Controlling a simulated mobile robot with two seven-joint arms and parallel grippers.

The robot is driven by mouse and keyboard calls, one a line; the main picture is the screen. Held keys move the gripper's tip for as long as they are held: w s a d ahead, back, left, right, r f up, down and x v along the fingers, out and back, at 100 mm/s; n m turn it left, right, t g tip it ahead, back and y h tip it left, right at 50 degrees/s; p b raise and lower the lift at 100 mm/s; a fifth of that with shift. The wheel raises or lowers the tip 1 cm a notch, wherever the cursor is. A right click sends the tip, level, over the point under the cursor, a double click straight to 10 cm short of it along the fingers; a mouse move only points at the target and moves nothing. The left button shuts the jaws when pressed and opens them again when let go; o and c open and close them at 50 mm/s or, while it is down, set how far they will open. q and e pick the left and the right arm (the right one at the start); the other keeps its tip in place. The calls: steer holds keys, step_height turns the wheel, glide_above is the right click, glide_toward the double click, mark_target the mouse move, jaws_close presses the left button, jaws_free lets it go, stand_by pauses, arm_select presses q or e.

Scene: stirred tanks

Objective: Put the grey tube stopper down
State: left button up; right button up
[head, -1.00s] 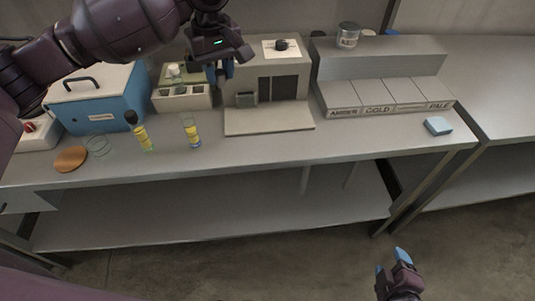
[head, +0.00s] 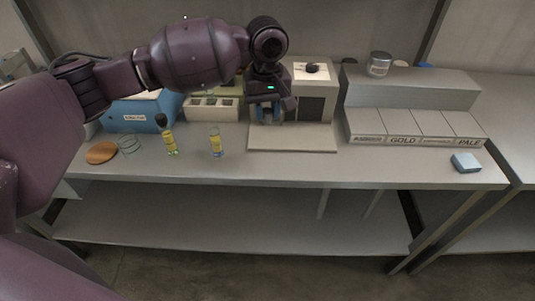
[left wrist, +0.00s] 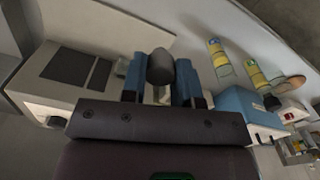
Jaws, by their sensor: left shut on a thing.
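My left gripper (head: 268,120) is over the pale base plate of the beige machine (head: 312,80) in the head view. In the left wrist view its blue fingers (left wrist: 160,80) are shut on the grey tube stopper (left wrist: 160,64), a short dark grey cylinder. The stopper is hard to make out in the head view. Two tubes with yellow contents stand on the bench left of the gripper: an open-topped one (head: 216,144) and one with a dark top (head: 171,143). My right gripper is not in view.
A blue box (head: 140,114), a wooden disc (head: 101,152) and a beige rack (head: 205,108) are on the left. On the right are labelled bins (head: 415,128) and a light blue block (head: 466,162). The front strip of the bench (head: 300,170) is clear.

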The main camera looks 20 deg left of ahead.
mark_target(267, 121)
arm_select(q)
step_height(267, 121, down, 14)
steer(key=shift+f+b, duration=0.1)
steer(key=shift+b, duration=1.15)
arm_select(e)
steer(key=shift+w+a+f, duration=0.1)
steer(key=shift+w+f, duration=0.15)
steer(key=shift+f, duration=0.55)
arm_select(q)
steer(key=o, duration=0.9)
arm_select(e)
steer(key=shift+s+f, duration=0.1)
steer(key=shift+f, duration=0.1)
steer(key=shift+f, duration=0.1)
arm_select(q)
step_height(267, 121, up, 11)
steer(key=shift+f+p, duration=0.1)
steer(key=shift+p, duration=1.1)
steer(key=shift+r, duration=0.7)
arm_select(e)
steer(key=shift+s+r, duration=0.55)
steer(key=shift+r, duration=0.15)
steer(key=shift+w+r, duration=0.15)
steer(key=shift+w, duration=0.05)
